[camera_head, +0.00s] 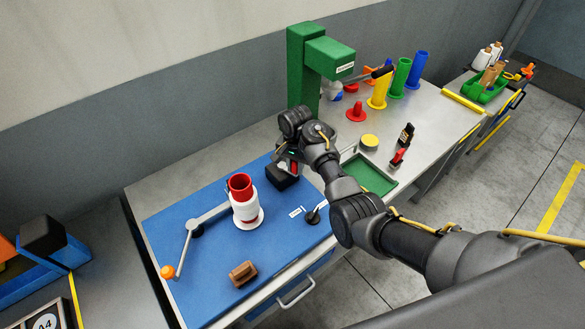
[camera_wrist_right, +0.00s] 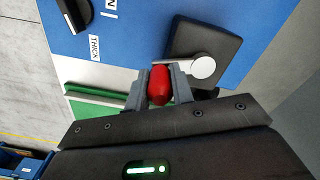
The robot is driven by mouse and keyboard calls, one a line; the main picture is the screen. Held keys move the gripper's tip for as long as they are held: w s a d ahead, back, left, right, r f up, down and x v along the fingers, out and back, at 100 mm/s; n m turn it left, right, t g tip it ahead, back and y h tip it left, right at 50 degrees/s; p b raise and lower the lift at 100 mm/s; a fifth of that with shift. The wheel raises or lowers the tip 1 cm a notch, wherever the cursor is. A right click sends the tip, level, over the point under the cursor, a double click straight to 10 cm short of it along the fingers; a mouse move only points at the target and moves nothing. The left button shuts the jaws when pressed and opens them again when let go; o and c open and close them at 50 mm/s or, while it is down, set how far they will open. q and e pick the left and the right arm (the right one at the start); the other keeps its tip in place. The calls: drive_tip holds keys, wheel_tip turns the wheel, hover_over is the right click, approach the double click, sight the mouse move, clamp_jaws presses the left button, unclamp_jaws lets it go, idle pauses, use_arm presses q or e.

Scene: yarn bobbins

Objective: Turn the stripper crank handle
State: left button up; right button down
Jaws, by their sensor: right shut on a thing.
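A black box (camera_head: 281,178) stands at the back right of the blue mat, partly behind my right gripper. In the wrist view the box (camera_wrist_right: 207,45) carries a silver crank arm (camera_wrist_right: 202,67) with a round end. A red handle (camera_wrist_right: 160,85) is upright between my right gripper's (camera_wrist_right: 159,88) two fingers, which are shut on it. In the head view my right gripper (camera_head: 291,165) is over the box, with a bit of red handle showing at it. How the handle joins the arm is hidden. My left gripper is not in view.
On the blue mat (camera_head: 180,215) stand a white bobbin holder with a red tube (camera_head: 240,187), an arm with an orange knob (camera_head: 168,271), a brown block (camera_head: 243,273) and a black dial (camera_head: 313,216). A green tray (camera_head: 370,177) and green machine (camera_head: 303,70) stand close by.

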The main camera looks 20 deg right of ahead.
drive_tip(key=n, duration=0.2)
drive_tip(key=w+d+n, duration=0.1)
drive_tip(key=shift+w+d+n, duration=0.15)
drive_tip(key=shift+w+n, duration=0.05)
drive_tip(key=shift+n, duration=0.2)
drive_tip(key=n, duration=0.1)
drive_tip(key=w+n, duration=0.1)
drive_tip(key=shift+d+n, duration=0.3)
drive_tip(key=shift+n, duration=0.1)
drive_tip(key=w+a+n+b, duration=0.1)
drive_tip(key=w+n+b, duration=0.5)
drive_tip(key=n, duration=0.7)
drive_tip(key=shift+a+n+b, duration=0.35)
drive_tip(key=shift+n+b, duration=0.05)
drive_tip(key=shift+b, duration=0.2)
drive_tip(key=shift+w, duration=0.1)
drive_tip(key=c, duration=1.2)
unclamp_jaws()
drive_tip(key=shift+a, duration=0.1)
drive_tip(key=shift+c, duration=0.2)
drive_tip(key=shift+o, duration=0.2)
